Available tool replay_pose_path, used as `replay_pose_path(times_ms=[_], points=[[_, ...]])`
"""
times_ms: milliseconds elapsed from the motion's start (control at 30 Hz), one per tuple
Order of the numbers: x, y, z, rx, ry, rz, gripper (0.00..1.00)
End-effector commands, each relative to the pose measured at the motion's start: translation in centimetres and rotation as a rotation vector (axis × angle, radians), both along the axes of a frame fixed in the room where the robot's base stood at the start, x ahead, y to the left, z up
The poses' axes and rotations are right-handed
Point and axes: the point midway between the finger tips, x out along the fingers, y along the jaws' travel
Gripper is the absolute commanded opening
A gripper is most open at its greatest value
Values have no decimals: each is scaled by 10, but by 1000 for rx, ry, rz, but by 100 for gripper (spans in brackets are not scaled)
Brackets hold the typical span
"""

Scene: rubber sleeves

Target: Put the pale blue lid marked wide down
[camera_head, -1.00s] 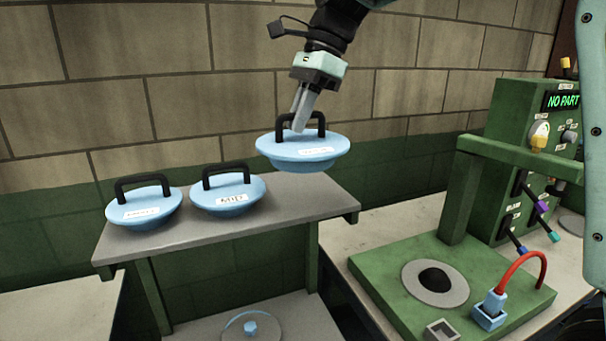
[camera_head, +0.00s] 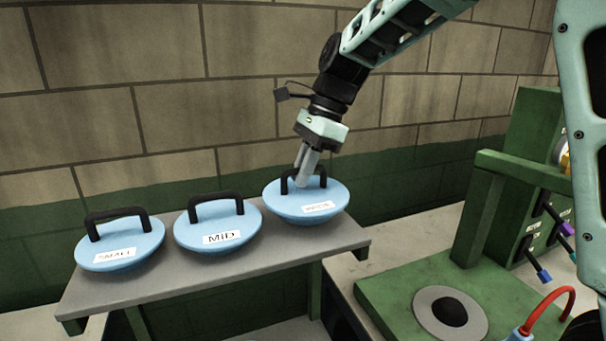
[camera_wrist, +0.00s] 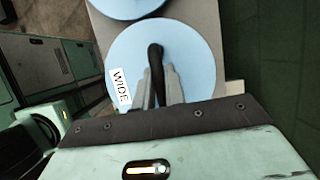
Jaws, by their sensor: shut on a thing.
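The pale blue lid marked wide (camera_head: 309,207) is at the right end of the grey shelf in the head view. Its black handle stands up between the fingers of my gripper (camera_head: 303,178), which is shut on it. In the wrist view the lid (camera_wrist: 190,50) shows its WIDE label (camera_wrist: 121,87), and the fingers of my gripper (camera_wrist: 158,85) flank the handle. The lid looks level and at or very near the shelf top; I cannot tell whether it touches.
The lid marked MID (camera_head: 218,225) and the lid marked SMALL (camera_head: 119,245) sit to the left on the shelf (camera_head: 250,262). A green fixture (camera_head: 400,290) with a post stands to the right. A brick wall is behind.

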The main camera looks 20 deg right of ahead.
Motion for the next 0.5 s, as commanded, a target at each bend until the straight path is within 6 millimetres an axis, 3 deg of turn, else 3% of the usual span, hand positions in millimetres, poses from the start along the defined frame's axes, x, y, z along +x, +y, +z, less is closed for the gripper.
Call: replay_pose_path(times_ms=[133, 500], points=[[0, 0, -14, 0, 1, -1, 0], [0, 0, -19, 0, -1, 0, 0]])
